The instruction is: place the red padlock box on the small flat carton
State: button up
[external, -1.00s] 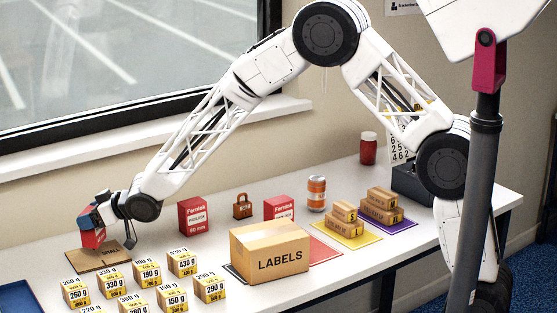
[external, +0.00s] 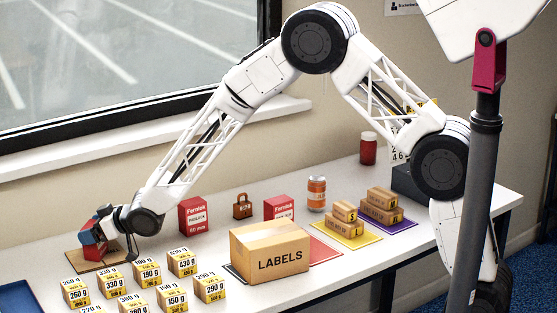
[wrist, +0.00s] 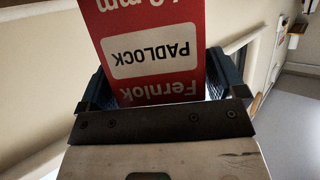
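My gripper (external: 97,236) is at the far left of the table, shut on a red padlock box (external: 94,253). In the wrist view the red padlock box (wrist: 155,55) sits between the two blue fingers, its "Fernlok PADLOCK" label upside down in the picture. Directly under it lies the small flat carton (external: 80,264), brown and flat on the table, partly hidden by the box and gripper. The box's bottom is at or very close to the carton's top; I cannot tell whether they touch.
Two more red Fernlok boxes (external: 194,216) (external: 278,207) stand further right, with a brown padlock (external: 242,207) between them. Several small weight-marked cartons (external: 147,272) stand just in front of the flat carton. A big LABELS carton (external: 270,255) and a blue tray (external: 17,297) are nearby.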

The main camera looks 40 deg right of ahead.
jog(key=shift+o, duration=0.7)
jog(key=shift+r, duration=0.2)
jog(key=shift+v, duration=1.5)
notch_tip(320, 180, up, 8)
jog(key=s+d, duration=0.1)
jog(key=shift+s, duration=0.15)
jog(key=shift+d+f, duration=0.1)
